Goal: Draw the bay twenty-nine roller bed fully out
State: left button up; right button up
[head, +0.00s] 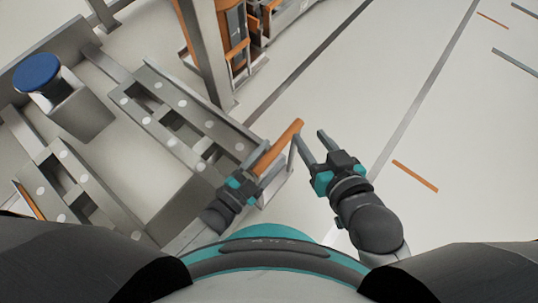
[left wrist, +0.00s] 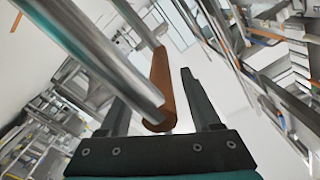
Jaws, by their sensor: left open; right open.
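An orange bar handle (head: 278,148) on silver posts stands at the near right end of a grey frame with pale round discs (head: 150,72), which looks like a roller bed. No bay number is readable. My left gripper (head: 254,180) is at the near end of the handle. In the left wrist view the orange handle (left wrist: 162,85) lies between the open fingers of my left gripper (left wrist: 155,92), not clamped. A silver post hides part of the left finger. My right gripper (head: 308,145) is open and empty, just right of the handle's far end.
A second similar frame (head: 75,170) lies at the left. A blue-topped grey object (head: 37,70) stands beside the frames. A grey upright post (head: 208,50) and an orange-grey rack (head: 240,50) rise behind. The floor to the right is open, with painted lines and an orange strip (head: 415,176).

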pick_arm(q)
jog(key=shift+a, duration=0.1)
grip_shut()
dwell(0.4)
jog(key=shift+r, duration=0.1)
dwell(0.8)
